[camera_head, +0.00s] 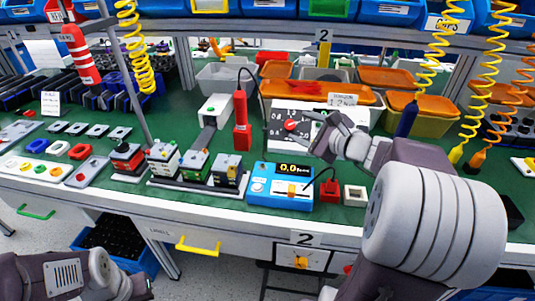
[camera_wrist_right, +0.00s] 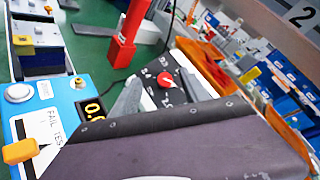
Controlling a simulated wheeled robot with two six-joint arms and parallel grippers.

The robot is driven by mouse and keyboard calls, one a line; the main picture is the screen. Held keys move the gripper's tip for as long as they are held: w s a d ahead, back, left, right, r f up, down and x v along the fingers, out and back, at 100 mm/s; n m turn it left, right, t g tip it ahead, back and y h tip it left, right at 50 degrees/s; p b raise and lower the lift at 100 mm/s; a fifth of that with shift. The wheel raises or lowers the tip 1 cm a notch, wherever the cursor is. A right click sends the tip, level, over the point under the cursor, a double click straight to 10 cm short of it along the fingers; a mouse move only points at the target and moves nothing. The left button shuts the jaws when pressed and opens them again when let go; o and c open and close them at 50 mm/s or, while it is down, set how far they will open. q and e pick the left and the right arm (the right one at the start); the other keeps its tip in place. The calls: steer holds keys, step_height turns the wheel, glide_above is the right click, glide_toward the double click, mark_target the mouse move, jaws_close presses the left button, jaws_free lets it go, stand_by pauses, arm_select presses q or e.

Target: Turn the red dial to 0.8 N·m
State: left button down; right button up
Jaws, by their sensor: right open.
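A blue tester (camera_head: 280,188) with a lit display stands in front of the panel. A red upright tool (camera_head: 241,122) with a black cable stands left of it. Orange-lidded bins (camera_head: 412,110) are behind at right. Coiled yellow hoses hang above.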

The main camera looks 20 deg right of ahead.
mark_target(290, 125)
steer(key=shift+m+h, duration=0.3)
steer(key=shift+h, duration=0.1)
steer(key=w+f, duration=0.1)
steer(key=w, duration=0.1)
steer(key=w+d+f+b, duration=0.1)
steer(key=w+f, duration=0.1)
steer(key=w+f+b, duration=0.1)
steer(key=w, duration=0.1)
steer(key=shift+w+d+f, duration=0.25)
steer(key=shift+w+f, duration=0.1)
steer(key=shift+w, duration=0.05)
steer(key=shift+w+f+b, duration=0.1)
steer(key=shift+w+b, duration=0.2)
steer(key=shift+w, duration=0.15)
jaws_close()
arm_select(q)
step_height(290, 125, down, 4)
steer(key=shift+d, duration=0.1)
